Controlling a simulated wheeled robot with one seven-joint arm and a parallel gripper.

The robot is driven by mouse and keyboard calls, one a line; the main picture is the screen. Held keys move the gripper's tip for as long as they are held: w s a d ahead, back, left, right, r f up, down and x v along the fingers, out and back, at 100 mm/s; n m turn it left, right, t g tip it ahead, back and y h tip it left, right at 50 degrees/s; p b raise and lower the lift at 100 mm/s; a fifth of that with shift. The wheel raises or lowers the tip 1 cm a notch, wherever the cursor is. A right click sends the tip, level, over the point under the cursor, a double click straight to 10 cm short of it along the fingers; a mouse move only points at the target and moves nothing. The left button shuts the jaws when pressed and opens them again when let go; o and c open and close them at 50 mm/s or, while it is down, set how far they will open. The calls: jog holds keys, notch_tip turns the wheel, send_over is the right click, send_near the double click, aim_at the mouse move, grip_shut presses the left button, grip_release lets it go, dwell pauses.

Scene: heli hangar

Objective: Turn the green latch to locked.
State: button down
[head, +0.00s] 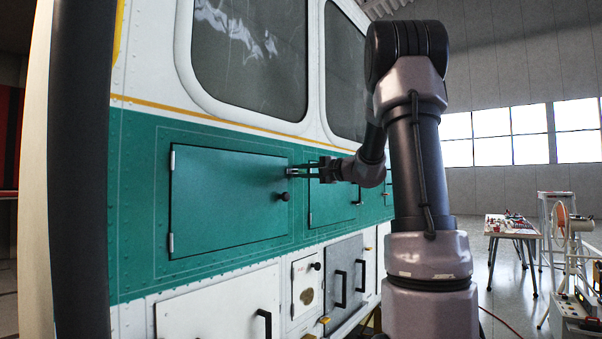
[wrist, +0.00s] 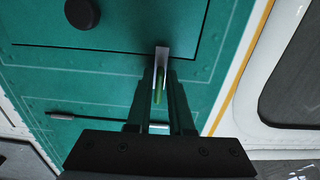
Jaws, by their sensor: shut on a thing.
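The green latch (wrist: 158,96) shows in the wrist view as a small green piece between my fingers, with a pale grey bar (wrist: 163,54) at its far end that reaches the edge of the green door. My gripper (wrist: 160,85) is shut on the latch. In the head view my gripper (head: 292,171) reaches from the right to the upper right edge of the closed green door (head: 225,205). There the fingers hide most of the latch, and I cannot tell its exact angle.
A black round knob (head: 283,196) sits on the door just below my gripper; it also shows in the wrist view (wrist: 82,13). More panels with black handles (head: 340,290) lie below. A workbench (head: 512,232) stands at the far right on open floor.

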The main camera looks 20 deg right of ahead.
jog(key=shift+f, duration=0.1)
jog(key=c, duration=0.9)
grip_release()
jog(key=v, duration=1.1)
jog(key=s+a+f+n+g, duration=0.1)
jog(key=s+a+f+g, duration=0.15)
jog(key=a, duration=0.25)
jog(key=s+a+f+n+g, duration=0.1)
jog(key=s+a+g, duration=0.15)
jog(key=a, duration=0.25)
jog(key=s+a+f+n+g+h, duration=0.1)
jog(key=s+a+f+h, duration=0.1)
jog(key=s, duration=0.4)
jog(key=s+a+f+n+g+h, duration=0.1)
jog(key=s+a+f+n+h, duration=0.1)
jog(key=s+f, duration=0.3)
jog(key=s+a+f+n+g+h, duration=0.1)
jog(key=s+a+f+n+h, duration=0.1)
jog(key=s, duration=0.6)
jog(key=shift+s+f+h, duration=0.3)
jog(key=shift+f+h, duration=0.6)
jog(key=shift+f, duration=0.15)
